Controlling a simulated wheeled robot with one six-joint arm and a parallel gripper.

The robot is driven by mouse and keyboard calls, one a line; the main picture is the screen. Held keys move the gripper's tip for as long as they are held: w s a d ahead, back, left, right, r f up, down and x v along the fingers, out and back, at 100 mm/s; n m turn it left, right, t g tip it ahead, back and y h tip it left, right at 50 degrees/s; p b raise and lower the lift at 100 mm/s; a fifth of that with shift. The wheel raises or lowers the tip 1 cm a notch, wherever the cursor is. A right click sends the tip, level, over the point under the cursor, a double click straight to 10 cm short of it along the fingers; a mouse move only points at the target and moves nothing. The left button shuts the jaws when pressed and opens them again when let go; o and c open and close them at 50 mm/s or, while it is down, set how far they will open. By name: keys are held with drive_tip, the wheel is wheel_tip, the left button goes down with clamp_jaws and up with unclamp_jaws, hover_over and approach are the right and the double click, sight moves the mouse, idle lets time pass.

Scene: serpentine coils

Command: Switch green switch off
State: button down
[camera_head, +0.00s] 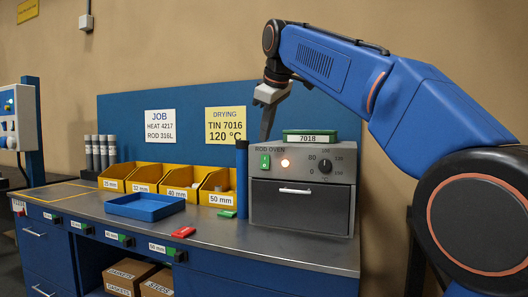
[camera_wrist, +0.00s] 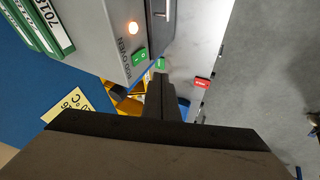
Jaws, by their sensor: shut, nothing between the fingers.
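The green switch (camera_head: 265,162) is on the front panel of the grey rod oven (camera_head: 301,219), left of a glowing round lamp (camera_head: 285,163). In the wrist view the green switch (camera_wrist: 140,54) is beside the lit lamp (camera_wrist: 133,28). Which way the switch is tipped is too small to tell. My gripper (camera_head: 266,132) is shut and empty, pointing down, with its tips just above the switch in the head view. In the wrist view its fingers (camera_wrist: 160,82) end near the switch; I cannot tell whether they touch anything.
A black dial (camera_head: 325,166) is on the oven's right, and a green 7018 box (camera_head: 310,136) lies on top. A blue upright tube (camera_head: 242,180) stands at the oven's left. Yellow bins (camera_head: 180,178), a blue tray (camera_head: 145,207) and red (camera_head: 183,232) and green (camera_head: 228,213) tags are on the bench.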

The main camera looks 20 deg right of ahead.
sight(264, 161)
drive_tip(key=w+d+f, duration=0.2)
drive_tip(key=w+f, duration=0.6)
drive_tip(key=f, duration=0.1)
drive_tip(key=shift+w, duration=0.25)
idle(0.4)
drive_tip(key=shift+w+d+f+t+h, duration=0.15)
drive_tip(key=shift+t+h, duration=0.25)
drive_tip(key=shift+t, duration=0.3)
drive_tip(key=shift+w+d+r, duration=0.1)
drive_tip(key=shift+r, duration=0.9)
